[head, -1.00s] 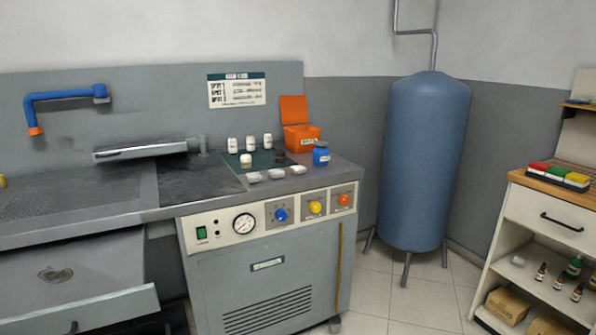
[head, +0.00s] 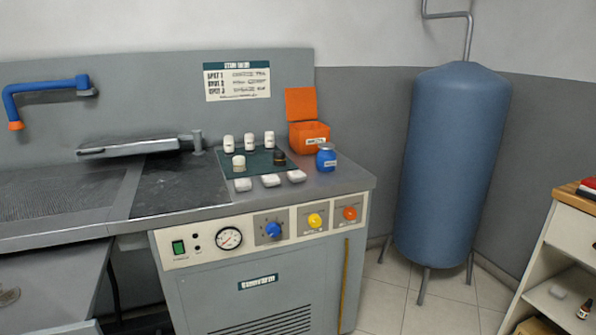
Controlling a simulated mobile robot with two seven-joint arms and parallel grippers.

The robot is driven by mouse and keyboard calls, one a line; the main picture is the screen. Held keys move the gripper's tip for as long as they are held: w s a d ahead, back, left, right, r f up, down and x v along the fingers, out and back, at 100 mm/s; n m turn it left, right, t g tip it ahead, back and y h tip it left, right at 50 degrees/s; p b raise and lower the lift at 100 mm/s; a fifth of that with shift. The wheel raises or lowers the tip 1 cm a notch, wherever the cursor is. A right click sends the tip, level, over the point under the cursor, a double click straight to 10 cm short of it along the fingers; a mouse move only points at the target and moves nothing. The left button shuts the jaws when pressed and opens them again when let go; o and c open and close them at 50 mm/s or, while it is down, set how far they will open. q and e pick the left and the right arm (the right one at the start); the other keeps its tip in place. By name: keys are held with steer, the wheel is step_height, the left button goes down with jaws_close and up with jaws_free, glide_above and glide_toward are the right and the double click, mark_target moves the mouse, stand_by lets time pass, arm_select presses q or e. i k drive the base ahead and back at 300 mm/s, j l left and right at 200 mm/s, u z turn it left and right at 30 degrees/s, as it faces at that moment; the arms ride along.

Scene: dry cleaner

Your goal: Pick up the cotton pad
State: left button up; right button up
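Three small white pads lie in a row on the grey worktop, just in front of a dark green mat (head: 262,170): a left pad (head: 243,184), a middle pad (head: 271,180) and a right pad (head: 296,175). They look like cotton pads, but I cannot tell for sure from here which one is the cotton pad. Neither of my grippers is in view, and nothing touches the pads.
White bottles (head: 249,142), a dark jar (head: 279,157) and a white-topped jar (head: 238,163) stand on the mat. A blue jar (head: 326,159) and an open orange box (head: 309,135) stand behind right. A blue tank (head: 452,165) stands right; the floor before it is clear.

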mark_target(296, 176)
steer(key=i+l+u, duration=0.1)
steer(key=i+l, duration=0.25)
steer(key=i+l+u, duration=0.1)
steer(key=i+l, duration=0.2)
steer(key=l, duration=0.15)
steer(key=i+l+u, duration=0.1)
steer(key=i+l, duration=0.2)
steer(key=i+l+u, duration=0.1)
steer(key=i+l, duration=0.2)
steer(key=l, duration=0.25)
